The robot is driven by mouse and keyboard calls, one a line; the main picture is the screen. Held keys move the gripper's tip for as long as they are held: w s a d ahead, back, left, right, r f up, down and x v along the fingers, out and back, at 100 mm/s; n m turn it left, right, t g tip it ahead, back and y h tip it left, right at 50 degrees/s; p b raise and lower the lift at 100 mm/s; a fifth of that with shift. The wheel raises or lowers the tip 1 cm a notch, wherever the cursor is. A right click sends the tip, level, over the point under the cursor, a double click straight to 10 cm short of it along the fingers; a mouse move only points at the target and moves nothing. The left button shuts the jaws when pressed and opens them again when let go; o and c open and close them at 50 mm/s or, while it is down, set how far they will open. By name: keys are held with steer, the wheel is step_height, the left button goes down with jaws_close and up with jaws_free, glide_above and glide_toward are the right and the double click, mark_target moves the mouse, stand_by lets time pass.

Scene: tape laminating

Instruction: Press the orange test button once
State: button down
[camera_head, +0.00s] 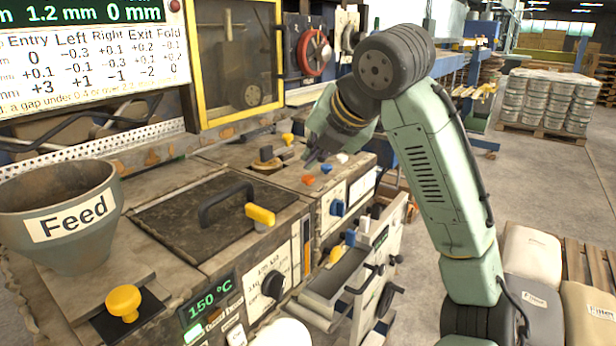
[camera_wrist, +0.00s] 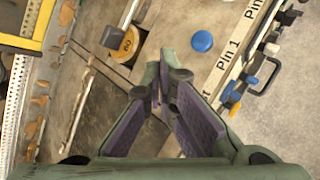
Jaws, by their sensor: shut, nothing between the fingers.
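The orange button (camera_head: 308,179) sits on top of the worn machine bench in the head view, in front of a blue button (camera_head: 327,168) and a white button (camera_head: 342,157). My gripper (camera_head: 311,158) hangs just behind and above the orange button, pointing down. Its fingers are closed together and empty. In the wrist view my gripper (camera_wrist: 164,72) shows shut fingertips over the bench top, with the blue button (camera_wrist: 202,41) ahead and to the right. The orange button does not show in the wrist view; it may be hidden by the fingers. I see no contact with it.
A yellow-handled lever (camera_head: 260,214), a black hatch handle (camera_head: 226,199) and the Feed hopper (camera_head: 62,225) stand nearer on the left.

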steer(key=shift+f, duration=0.1)
stand_by(0.6)
steer(key=shift+f, duration=0.35)
steer(key=shift+f+b, duration=0.45)
steer(key=shift+f, duration=0.1)
stand_by(0.7)
steer(key=shift+r, duration=0.1)
steer(key=shift+r+p, duration=0.85)
steer(key=shift+p, duration=0.05)
step_height(320, 180, up, 5)
steer(key=p, duration=0.4)
steer(key=shift+r+p, duration=0.1)
steer(key=shift+p, duration=0.25)
